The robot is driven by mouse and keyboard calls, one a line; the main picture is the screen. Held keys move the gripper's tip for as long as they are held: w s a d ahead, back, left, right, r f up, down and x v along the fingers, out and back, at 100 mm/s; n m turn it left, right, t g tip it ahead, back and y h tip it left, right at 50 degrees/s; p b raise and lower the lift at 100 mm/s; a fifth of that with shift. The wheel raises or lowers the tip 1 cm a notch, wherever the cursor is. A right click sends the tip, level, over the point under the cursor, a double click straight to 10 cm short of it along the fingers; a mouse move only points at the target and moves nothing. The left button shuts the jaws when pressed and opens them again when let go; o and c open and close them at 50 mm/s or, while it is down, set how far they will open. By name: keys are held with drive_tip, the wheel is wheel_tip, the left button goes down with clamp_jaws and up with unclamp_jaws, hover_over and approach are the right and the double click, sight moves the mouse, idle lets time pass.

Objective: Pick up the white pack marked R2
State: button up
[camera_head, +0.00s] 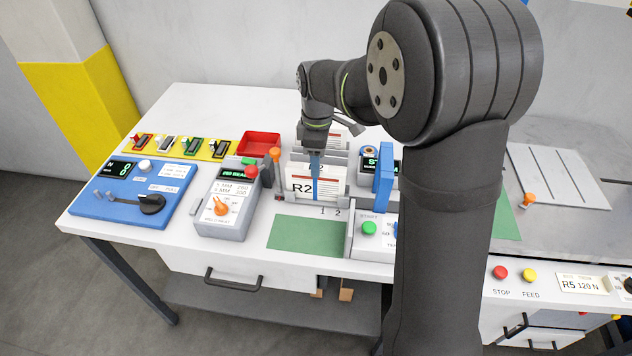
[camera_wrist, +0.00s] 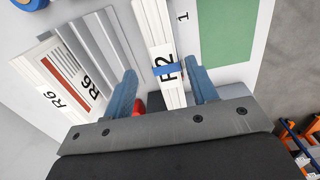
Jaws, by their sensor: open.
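The white pack marked R2 (camera_head: 300,185) stands upright in a grey holder on the white table, with R2, a red stripe and a blue band on its front. In the wrist view the pack's narrow top edge (camera_wrist: 150,25), also marked R2, runs between my fingers. My gripper (camera_head: 316,158) is above the pack, pointing down. Its blue fingers are open (camera_wrist: 162,76), one on each side of the pack, with visible gaps. How deep the fingertips reach beside the pack is hard to tell.
White packs marked R6 (camera_wrist: 68,78) stand close behind the R2 pack. A green mat (camera_head: 308,236) lies clear in front. A grey control box (camera_head: 222,205) stands to the left and a blue upright plate (camera_head: 383,180) to the right. A red tray (camera_head: 259,144) is behind left.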

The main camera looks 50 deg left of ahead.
sight(316, 182)
drive_tip(key=shift+s+d+f, duration=0.1)
drive_tip(key=shift+s+f, duration=0.05)
drive_tip(key=shift+f, duration=1.35)
drive_tip(key=shift+s+d+f, duration=0.1)
drive_tip(key=shift+s+f, duration=0.05)
drive_tip(key=shift+f, duration=1.3)
clamp_jaws()
